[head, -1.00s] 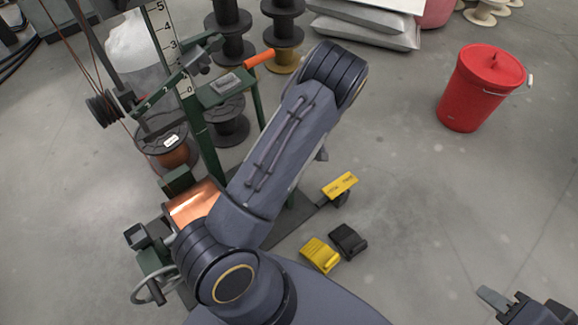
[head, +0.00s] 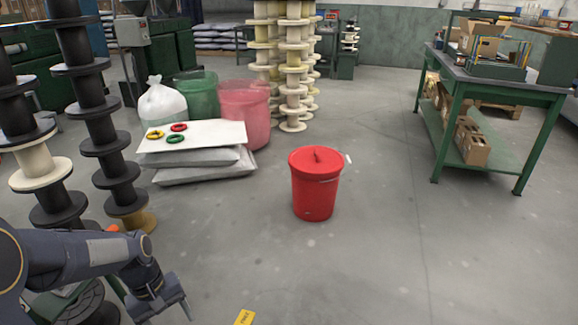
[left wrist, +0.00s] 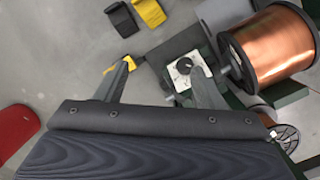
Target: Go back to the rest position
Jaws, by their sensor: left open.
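In the head view my left arm comes in from the lower left, and its gripper (head: 168,306) hangs over the floor with nothing visible in it. In the left wrist view the two fingers of my left gripper (left wrist: 160,68) stand wide apart and empty. A copper-wound spool (left wrist: 272,45) with dark flanges is mounted on the machine at the upper right of that view, apart from the fingers. A small white panel with a black knob (left wrist: 185,67) shows behind the right finger. My right gripper is in neither current view.
A red lidded bucket (head: 314,184) stands on open floor. Stacked black spools (head: 95,110) are at the left, close to my arm. Pale sacks (head: 205,166) lie behind. A green workbench (head: 497,88) stands at the right. A yellow pedal (left wrist: 150,12) and a black pedal (left wrist: 121,20) are on the floor.

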